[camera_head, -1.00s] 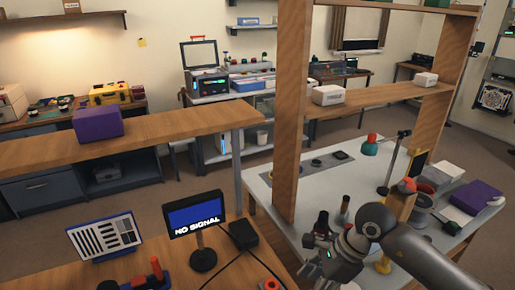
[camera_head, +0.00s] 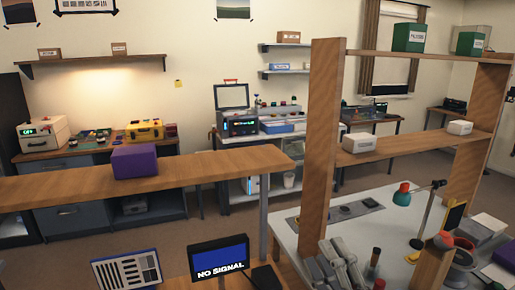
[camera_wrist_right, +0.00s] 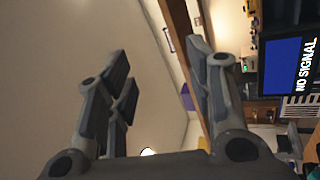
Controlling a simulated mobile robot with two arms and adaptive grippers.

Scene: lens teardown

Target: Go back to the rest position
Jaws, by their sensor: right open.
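My right gripper (camera_head: 335,252) shows at the bottom of the head view, in front of the grey-white table and beside the base of the wooden shelf's left post. In the right wrist view its two grey fingers (camera_wrist_right: 158,68) stand wide apart with nothing between them. My left gripper is in neither view.
A "NO SIGNAL" screen (camera_head: 220,258) and a slotted panel (camera_head: 127,270) stand at the lower front. A purple box (camera_head: 134,160) sits on a long wooden counter (camera_head: 215,164).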

